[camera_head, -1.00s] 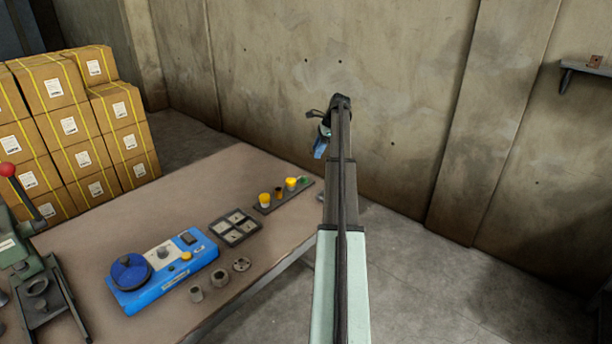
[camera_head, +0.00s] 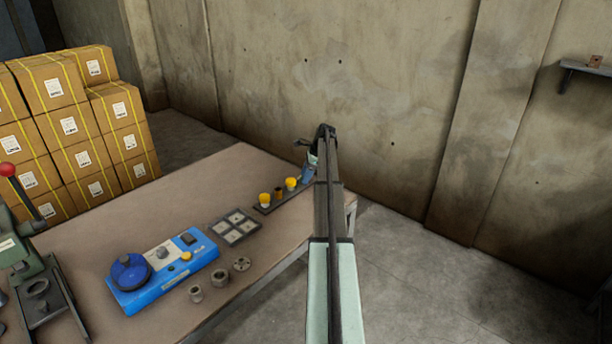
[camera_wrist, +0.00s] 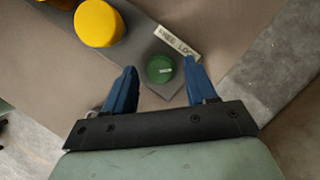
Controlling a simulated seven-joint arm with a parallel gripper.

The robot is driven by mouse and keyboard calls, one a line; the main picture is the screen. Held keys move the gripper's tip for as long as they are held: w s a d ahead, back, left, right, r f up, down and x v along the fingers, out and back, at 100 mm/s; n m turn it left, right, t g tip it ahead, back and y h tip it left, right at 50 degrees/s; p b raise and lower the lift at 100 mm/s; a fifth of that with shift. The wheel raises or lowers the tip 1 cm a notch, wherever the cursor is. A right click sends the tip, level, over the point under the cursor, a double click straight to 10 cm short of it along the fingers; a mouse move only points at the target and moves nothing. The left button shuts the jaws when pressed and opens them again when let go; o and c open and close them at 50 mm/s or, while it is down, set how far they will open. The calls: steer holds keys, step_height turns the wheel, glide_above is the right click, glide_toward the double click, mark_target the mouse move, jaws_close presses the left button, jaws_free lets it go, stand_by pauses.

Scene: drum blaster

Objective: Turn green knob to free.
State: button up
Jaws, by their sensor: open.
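The green knob (camera_wrist: 161,69) shows in the wrist view as a round top with a small pale mark, at the end of a grey strip. A label (camera_wrist: 178,42) beside it begins with "KNEE LO". My gripper (camera_wrist: 160,84) is open, with one blue finger on each side of the knob in the picture and visible gaps to it. I cannot tell its height above the knob. In the head view my gripper (camera_head: 309,172) is at the right end of the strip (camera_head: 266,209), and the green knob is hidden behind it.
Yellow knobs (camera_head: 265,199) stand on the same strip; a yellow one (camera_wrist: 99,23) is near my left finger in the wrist view.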

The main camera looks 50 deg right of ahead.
steer(key=shift+c, duration=0.5)
steer(key=c, duration=1)
steer(key=shift+o, duration=0.2)
steer(key=n, duration=0.2)
steer(key=n+g+y, duration=0.1)
steer(key=shift+w+d+n, duration=0.15)
steer(key=shift+w+n, duration=0.05)
steer(key=shift+n, duration=0.2)
steer(key=n+g, duration=0.1)
steer(key=n, duration=0.1)
steer(key=n+g, duration=0.1)
steer(key=n, duration=0.1)
steer(key=shift+w+n, duration=0.2)
steer(key=shift+n, duration=0.1)
steer(key=n+g, duration=0.1)
steer(key=n, duration=0.3)
steer(key=shift+w+g, duration=0.15)
steer(key=shift+g, duration=0.25)
steer(key=shift+w+a+n+g+h, duration=0.1)
steer(key=shift+n+g+h, duration=0.25)
steer(key=shift+n, duration=1.05)
steer(key=shift+a+n+g+h, duration=0.15)
steer(key=shift+n+g, duration=0.3)
steer(key=shift+n, duration=0.95)
